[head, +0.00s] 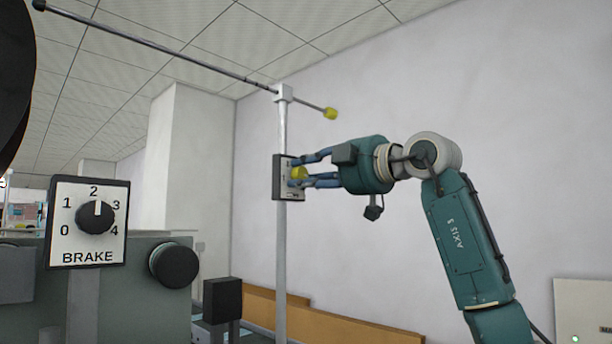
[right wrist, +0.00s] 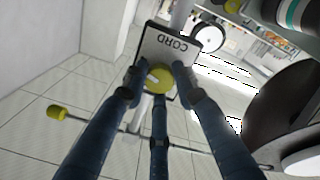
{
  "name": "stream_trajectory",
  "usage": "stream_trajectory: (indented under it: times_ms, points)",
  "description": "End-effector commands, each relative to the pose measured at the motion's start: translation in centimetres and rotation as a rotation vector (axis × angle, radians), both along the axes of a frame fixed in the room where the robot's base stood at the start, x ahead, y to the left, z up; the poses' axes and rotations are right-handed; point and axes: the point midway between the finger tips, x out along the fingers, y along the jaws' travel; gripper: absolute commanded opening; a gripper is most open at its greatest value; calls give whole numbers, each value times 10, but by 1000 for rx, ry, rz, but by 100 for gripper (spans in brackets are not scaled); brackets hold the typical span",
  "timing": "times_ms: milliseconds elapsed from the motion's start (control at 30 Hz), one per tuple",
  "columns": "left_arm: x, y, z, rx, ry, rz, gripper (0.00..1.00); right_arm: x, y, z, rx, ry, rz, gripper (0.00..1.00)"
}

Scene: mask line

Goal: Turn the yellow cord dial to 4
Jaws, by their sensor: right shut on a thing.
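The yellow cord dial (head: 299,174) sits on a small plate (head: 279,190) fixed to a thin upright post. In the right wrist view the plate reads CORD (right wrist: 171,45), upside down, and the round yellow knob (right wrist: 158,79) has a pale pointer mark on it. My right gripper (head: 303,171) reaches in from the right, its blue fingers shut around the yellow knob. It also shows in the right wrist view (right wrist: 157,88), with fingers on both sides of the knob. The dial's numbers are hidden or too small to read. My left gripper is not in view.
A BRAKE dial (head: 95,217) with a black knob stands at the left, its mark near 2. A black round knob (head: 174,265) is on the grey machine beside it. A long thin rod (head: 160,45) with a yellow end crosses above the post.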

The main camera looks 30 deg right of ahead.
Motion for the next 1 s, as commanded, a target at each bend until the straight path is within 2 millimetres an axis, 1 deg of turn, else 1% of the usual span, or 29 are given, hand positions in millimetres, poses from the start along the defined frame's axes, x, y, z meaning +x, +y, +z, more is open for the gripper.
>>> stream_trajectory:
  times_ms: [67,100,200,467,567,667,1000]
  points:
    - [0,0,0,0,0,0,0,0,2,0,0,1,3,1]
    - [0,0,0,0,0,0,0,0,2,0,0,1,3,29]
    - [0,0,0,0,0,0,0,0,1,0,-1,0,3,46]
    - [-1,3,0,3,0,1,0,-1,0,1,-1,-3,1,46]
    - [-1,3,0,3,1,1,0,-5,-2,1,-1,-4,1,46]
    - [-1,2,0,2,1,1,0,-18,-6,1,-3,-5,-2,46]
    - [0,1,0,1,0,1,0,-85,-27,-1,-2,-4,-1,46]
